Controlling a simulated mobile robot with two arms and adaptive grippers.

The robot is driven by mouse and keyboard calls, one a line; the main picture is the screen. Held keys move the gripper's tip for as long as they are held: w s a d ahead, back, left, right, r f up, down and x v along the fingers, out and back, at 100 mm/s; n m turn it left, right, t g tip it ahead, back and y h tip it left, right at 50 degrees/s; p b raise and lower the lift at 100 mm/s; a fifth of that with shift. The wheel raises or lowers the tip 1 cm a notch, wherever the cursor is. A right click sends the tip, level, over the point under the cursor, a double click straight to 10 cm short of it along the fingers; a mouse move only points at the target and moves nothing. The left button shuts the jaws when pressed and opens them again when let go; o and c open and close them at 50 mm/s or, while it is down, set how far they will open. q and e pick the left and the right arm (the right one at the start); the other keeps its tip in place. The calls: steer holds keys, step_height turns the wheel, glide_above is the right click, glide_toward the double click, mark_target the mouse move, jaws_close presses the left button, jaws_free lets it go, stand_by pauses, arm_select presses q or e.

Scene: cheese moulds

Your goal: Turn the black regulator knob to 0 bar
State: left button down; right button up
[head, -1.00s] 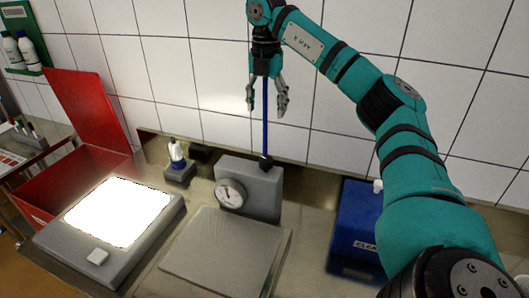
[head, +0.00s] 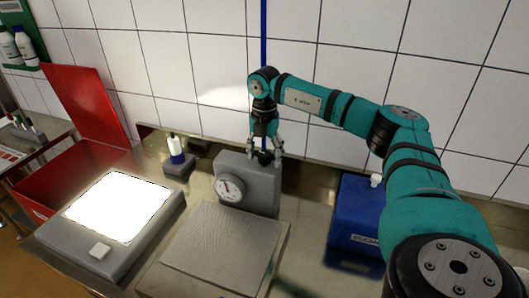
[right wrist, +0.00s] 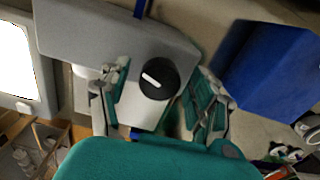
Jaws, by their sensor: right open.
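The black regulator knob (right wrist: 158,79) has a white pointer mark and sits on top of the grey regulator block (head: 262,187). In the head view the knob (head: 265,157) is partly hidden between my right gripper's fingers. My right gripper (head: 265,155) is open and points down, with one finger on each side of the knob. In the right wrist view the fingers (right wrist: 165,105) stand apart from the knob, with gaps on both sides. A round white gauge (head: 229,188) with a dark needle is on the block's front; its numbers are too small to read. My left gripper is not in view.
A grey plate (head: 222,240) lies in front of the block. A lit white panel (head: 118,210) is to the left, with a red bin (head: 60,190) behind it. A small bottle (head: 175,149) stands behind left. A blue box (head: 355,222) is at right.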

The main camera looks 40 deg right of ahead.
steer(key=c, duration=1.2)
steer(key=n, duration=0.5)
steer(key=shift+n, duration=0.3)
steer(key=n, duration=1)
steer(key=shift+n, duration=0.4)
steer(key=n, duration=0.5)
steer(key=shift+r, duration=0.1)
steer(key=shift+n, duration=0.3)
